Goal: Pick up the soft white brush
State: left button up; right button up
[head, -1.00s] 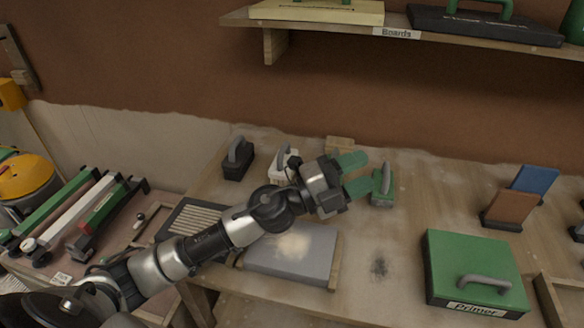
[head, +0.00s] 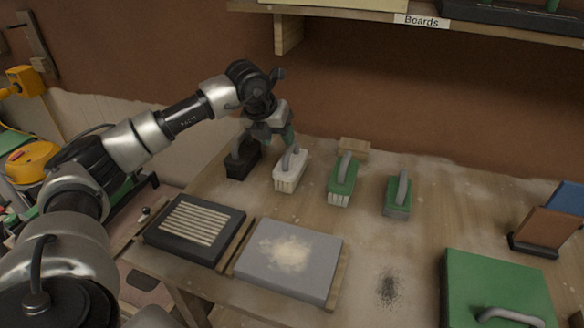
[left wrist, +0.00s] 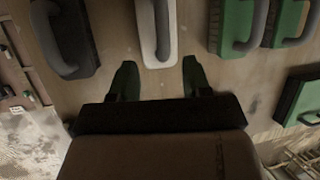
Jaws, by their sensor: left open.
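The soft white brush (head: 290,174) stands on the workbench, with a grey handle on top. It also shows in the left wrist view (left wrist: 147,35), top centre, ahead of the gap between my fingertips. My left gripper (head: 271,141) points down just behind and above the white brush, partly overlapping its handle in the head view. Its green fingers are spread and empty in the left wrist view (left wrist: 159,68). The brush looks apart from both fingers, though the exact gap is hard to tell. My right gripper is out of view.
A black brush (head: 237,165) stands close to the left, and two green-topped brushes, one (head: 345,176) and another (head: 397,198), stand to the right. A grey board with powder (head: 264,268) and a ribbed black tray (head: 166,242) lie in front. A shelf (head: 350,24) hangs above.

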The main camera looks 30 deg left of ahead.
aim_at(289, 152)
pick_arm(q)
jog(key=x, duration=0.7)
jog(key=shift+w+d, duration=0.15)
jog(key=shift+w, duration=0.1)
jog(key=shift+r, duration=0.1)
grip_shut()
